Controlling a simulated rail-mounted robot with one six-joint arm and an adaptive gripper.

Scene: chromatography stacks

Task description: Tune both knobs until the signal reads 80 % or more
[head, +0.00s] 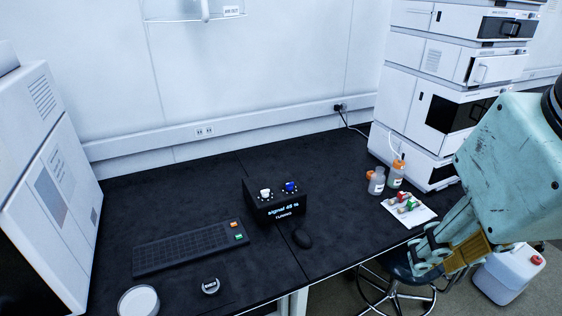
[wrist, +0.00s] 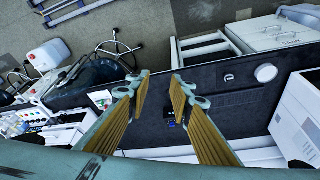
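The black tuning box (head: 274,203) stands on the dark bench in the middle of the head view. It has a white knob (head: 265,193) on the left of its top and a blue knob (head: 290,186) on the right. Its front display reads "signal 45 %", with small text below that looks like "TUNING". My gripper (head: 430,258) is at the right in the head view, well apart from the box, near the bench's front edge. In the wrist view my gripper (wrist: 160,88) has its fingers spread with nothing between them. The box shows small and partly hidden there.
Orange-capped bottles (head: 376,181) and a white sheet with vials (head: 420,217) are at the right, before the instrument stack (head: 405,107). A white instrument (head: 48,180) stands left. A stool (head: 395,285) is below.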

